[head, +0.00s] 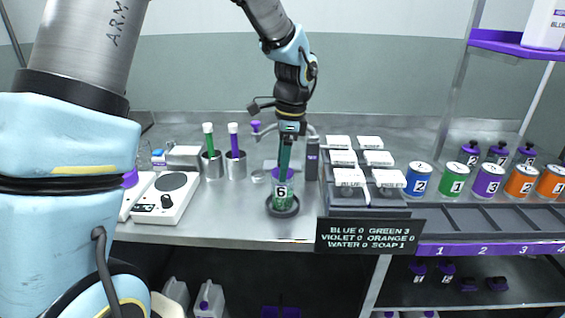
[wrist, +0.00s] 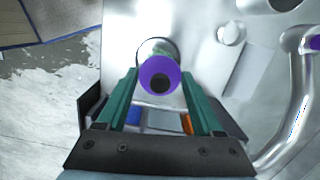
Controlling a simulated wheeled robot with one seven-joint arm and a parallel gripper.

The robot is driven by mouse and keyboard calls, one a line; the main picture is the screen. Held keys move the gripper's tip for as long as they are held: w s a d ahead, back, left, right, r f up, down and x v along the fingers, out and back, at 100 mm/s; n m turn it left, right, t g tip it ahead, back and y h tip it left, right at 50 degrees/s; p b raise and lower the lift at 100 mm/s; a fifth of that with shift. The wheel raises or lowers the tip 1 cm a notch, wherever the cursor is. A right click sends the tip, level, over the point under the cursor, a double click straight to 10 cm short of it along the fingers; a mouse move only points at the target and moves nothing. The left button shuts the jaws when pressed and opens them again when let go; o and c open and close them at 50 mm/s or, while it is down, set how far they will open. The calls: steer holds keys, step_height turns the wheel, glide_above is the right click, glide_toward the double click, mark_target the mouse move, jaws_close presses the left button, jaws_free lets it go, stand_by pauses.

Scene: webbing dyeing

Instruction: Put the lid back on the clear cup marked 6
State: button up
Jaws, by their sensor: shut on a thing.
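The clear cup marked 6 (head: 282,193) stands upright on a dark round base on the bench, with green showing inside it. My gripper (head: 284,172) points straight down over the cup. It is shut on a purple lid (wrist: 160,66), a round disc with a dark centre between the two green fingertips in the wrist view. In the head view the lid is at the cup's top, partly hidden by the fingers. I cannot tell whether it rests on the rim or is just above it.
A white hotplate device (head: 166,197) and two metal beakers (head: 236,165) stand to the left. A bent metal arm (wrist: 290,120) curves close by on the right in the wrist view. White-topped boxes (head: 350,177) and a black sign (head: 368,236) are right of the cup, then numbered cans (head: 453,179).

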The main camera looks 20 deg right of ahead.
steer(key=o, duration=1.3)
steer(key=shift+o, duration=0.2)
steer(key=shift+r, duration=0.15)
steer(key=shift+r+p, duration=3.2)
steer(key=shift+r, duration=0.2)
steer(key=shift+c, duration=0.2)
jaws_close()
